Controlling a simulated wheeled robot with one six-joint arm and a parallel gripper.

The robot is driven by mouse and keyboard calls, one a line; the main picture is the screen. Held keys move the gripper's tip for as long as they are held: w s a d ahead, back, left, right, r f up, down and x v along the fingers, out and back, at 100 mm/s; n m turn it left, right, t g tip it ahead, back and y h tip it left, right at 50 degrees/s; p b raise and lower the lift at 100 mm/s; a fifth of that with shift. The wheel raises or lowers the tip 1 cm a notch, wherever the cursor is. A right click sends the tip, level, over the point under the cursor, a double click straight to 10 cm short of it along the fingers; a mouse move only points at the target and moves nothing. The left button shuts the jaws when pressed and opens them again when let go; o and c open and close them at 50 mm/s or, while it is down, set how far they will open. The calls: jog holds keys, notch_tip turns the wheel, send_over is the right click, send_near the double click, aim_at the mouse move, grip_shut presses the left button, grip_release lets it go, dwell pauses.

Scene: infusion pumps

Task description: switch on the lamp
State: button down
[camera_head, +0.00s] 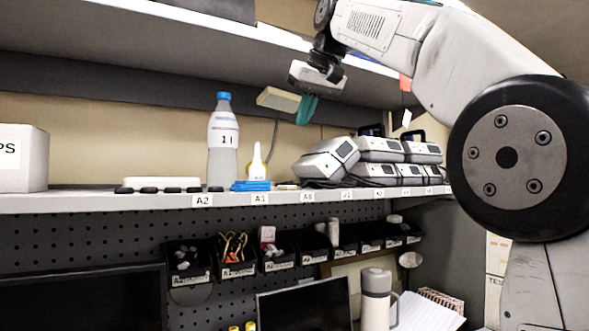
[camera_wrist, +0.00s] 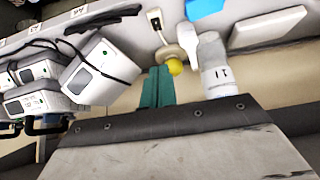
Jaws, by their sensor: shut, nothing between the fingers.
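No lamp shows clearly. A pale beige block (camera_head: 278,99) under the upper shelf, beside my gripper, may be the lamp, but I cannot tell. A thin cord hangs below it against the wall. A small white box with a dark inset (camera_wrist: 155,19) lies on the lower shelf in the wrist view; I cannot tell if it is a switch. My gripper (camera_head: 306,109) hangs above the lower shelf with its teal fingers shut and empty, apart from everything on the shelf. The fingers also show in the wrist view (camera_wrist: 157,88).
A water bottle (camera_head: 222,140) and a white nozzle bottle (camera_head: 257,163) stand left of my gripper on the lower shelf (camera_head: 100,203). Several grey pumps (camera_head: 380,150) are stacked to the right. The upper shelf (camera_head: 110,38) is overhead. Small black bins hang below.

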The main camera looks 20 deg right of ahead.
send_over(287, 183)
jog(key=f, duration=0.8)
jog(key=shift+s+d+f, duration=0.1)
jog(key=shift+s+d, duration=0.15)
jog(key=shift+d, duration=0.15)
jog(key=shift+s+f, duration=0.2)
jog(key=shift+f, duration=0.35)
jog(key=shift+s+f, duration=0.15)
jog(key=shift+f, duration=0.35)
jog(key=shift+d+f, duration=0.1)
jog(key=shift+f, duration=0.7)
